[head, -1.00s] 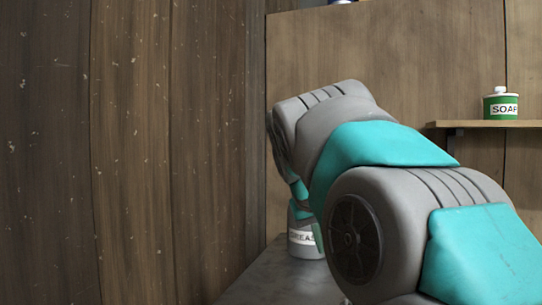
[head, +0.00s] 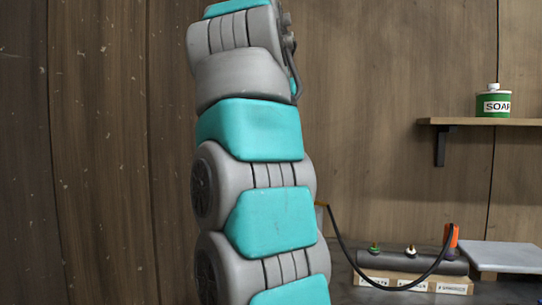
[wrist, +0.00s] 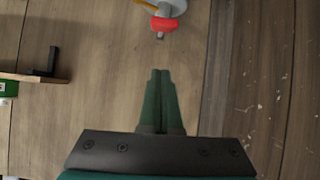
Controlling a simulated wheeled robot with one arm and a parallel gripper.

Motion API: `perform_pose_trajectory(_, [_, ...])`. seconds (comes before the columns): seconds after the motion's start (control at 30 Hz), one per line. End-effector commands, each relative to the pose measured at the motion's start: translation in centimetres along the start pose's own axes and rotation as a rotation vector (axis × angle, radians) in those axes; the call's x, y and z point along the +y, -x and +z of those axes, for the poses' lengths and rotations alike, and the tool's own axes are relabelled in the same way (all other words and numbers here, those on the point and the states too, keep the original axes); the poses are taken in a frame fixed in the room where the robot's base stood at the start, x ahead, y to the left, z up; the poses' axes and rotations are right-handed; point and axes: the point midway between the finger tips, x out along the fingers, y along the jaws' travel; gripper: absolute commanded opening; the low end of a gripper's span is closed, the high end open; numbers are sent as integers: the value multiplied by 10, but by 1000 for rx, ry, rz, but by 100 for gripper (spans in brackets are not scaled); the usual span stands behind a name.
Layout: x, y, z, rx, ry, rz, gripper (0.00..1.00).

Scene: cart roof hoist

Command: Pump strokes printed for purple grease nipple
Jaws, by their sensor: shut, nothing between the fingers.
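My gripper (wrist: 160,74) shows in the wrist view with its two green fingers together and nothing between them. In the head view my arm stands upright, and the gripper itself is not clearly visible there. A dark grey cylinder (head: 390,263) lies on the bench at the lower right of the head view. A green-based fitting (head: 374,248) and a pale-topped fitting (head: 411,251) stand on it. An orange part (head: 451,236) with a black hose (head: 345,255) rises at its right end. I cannot make out a purple nipple or any printed stroke number.
A labelled strip (head: 452,288) sits in front of the cylinder; its small print is unreadable. A grey plate (head: 500,257) lies to the right. A green SOAP can (head: 493,104) stands on a wall shelf (head: 470,123). A red part (wrist: 163,24) shows beyond my fingertips in the wrist view.

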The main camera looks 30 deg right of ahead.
Motion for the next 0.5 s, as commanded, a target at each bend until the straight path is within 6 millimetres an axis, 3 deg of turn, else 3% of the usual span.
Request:
perform_pose_trajectory(0.2, [11, 5, -8, 19, -52, 9, 0])
perform_pose_trajectory(0.5, [11, 5, -8, 20, -55, 10, 0])
